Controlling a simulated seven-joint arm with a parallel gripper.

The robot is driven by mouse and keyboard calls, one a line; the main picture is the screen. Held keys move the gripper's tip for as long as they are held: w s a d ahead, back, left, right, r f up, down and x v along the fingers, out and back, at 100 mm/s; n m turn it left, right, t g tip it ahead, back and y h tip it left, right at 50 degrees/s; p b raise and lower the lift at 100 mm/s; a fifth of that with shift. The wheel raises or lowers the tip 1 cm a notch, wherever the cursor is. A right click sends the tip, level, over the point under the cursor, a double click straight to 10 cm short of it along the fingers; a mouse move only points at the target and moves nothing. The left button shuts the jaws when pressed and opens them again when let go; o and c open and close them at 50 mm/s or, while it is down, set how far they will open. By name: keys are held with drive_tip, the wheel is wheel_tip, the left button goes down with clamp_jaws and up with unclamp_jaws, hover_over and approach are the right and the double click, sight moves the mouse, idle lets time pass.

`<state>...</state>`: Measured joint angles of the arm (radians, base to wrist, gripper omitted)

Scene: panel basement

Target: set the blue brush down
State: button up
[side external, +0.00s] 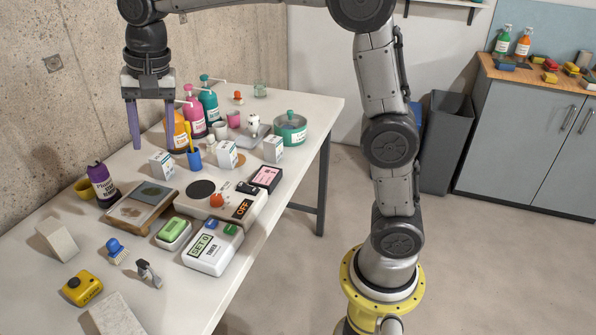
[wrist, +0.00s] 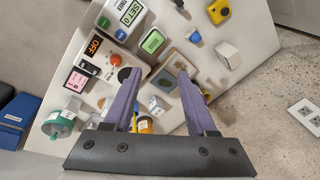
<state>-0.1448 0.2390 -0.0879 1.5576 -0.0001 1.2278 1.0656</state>
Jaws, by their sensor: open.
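The blue brush (side external: 115,249), with a round blue knob and pale bristles, rests on the white table near its front left part. It also shows in the wrist view (wrist: 193,36), small and near the top, with nothing gripping it. My gripper (side external: 153,148) is open and empty, with its two purple fingers pointing down above the back part of the table. In the wrist view my gripper (wrist: 157,74) shows its fingers spread apart. The brush is well away from the fingers, towards the front of the table in the side view.
Around the brush are a yellow device (side external: 82,288), a pale block (side external: 57,240), a small grey clamp-like item (side external: 148,273) and a green-topped box (side external: 174,233). A purple bottle (side external: 102,184) and several pump bottles (side external: 207,103) stand farther back. Small bare patches separate the front items.

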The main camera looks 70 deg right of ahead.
drive_tip(key=s+d+n+t, duration=0.1)
drive_tip(key=s+d+n, duration=0.15)
drive_tip(key=s, duration=0.45)
drive_tip(key=s+d+n+t, duration=0.1)
drive_tip(key=s+d+n, duration=0.15)
drive_tip(key=s, duration=0.45)
drive_tip(key=s+f+n, duration=0.2)
drive_tip(key=s+f, duration=0.1)
drive_tip(key=s, duration=0.3)
drive_tip(key=s+d+f+n+t, duration=0.1)
drive_tip(key=s+f+n, duration=0.2)
drive_tip(key=s, duration=0.3)
drive_tip(key=shift+s+d+n, duration=0.15)
drive_tip(key=shift+s+n, duration=0.15)
drive_tip(key=shift+s, duration=0.1)
drive_tip(key=shift+r, duration=0.1)
